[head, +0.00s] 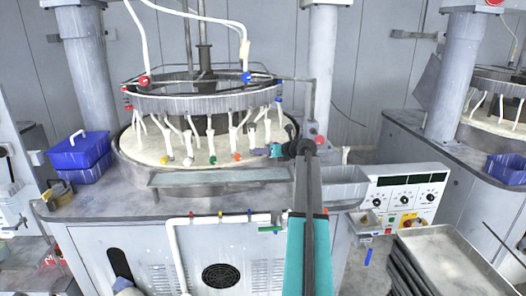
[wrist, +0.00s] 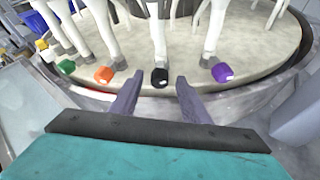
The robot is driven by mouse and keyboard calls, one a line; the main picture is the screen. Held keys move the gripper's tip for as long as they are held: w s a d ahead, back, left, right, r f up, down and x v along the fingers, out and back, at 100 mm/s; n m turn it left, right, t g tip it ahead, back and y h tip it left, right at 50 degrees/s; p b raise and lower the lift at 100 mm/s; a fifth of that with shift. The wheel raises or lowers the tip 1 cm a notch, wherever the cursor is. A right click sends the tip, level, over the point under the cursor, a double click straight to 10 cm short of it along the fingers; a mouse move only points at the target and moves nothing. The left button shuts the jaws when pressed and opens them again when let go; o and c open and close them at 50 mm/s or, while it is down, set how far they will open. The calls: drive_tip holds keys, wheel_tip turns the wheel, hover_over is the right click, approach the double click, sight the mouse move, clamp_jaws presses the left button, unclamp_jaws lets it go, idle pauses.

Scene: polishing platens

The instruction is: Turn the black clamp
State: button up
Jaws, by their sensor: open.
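The black clamp (wrist: 160,78) sits at the lower end of a white tube, just above the pale platen (wrist: 256,72), in the wrist view. My gripper (wrist: 153,82) is open, its two dark fingers apart, with the clamp just ahead of the gap between the fingertips. The clamp looks clear of both fingers; the exact distance is hard to tell. In the head view my arm reaches up to the platen's right front edge and hides the black clamp.
A purple clamp (wrist: 222,72) is right of the black one. White tubes hang close together. The raised platen rim (wrist: 285,78) curves around the right side.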

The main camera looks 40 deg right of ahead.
drive_tip(key=shift+w+f, duration=0.15)
drive_tip(key=shift+w, duration=0.35)
drive_tip(key=c, duration=1.1)
drive_tip(key=shift+o, duration=0.2)
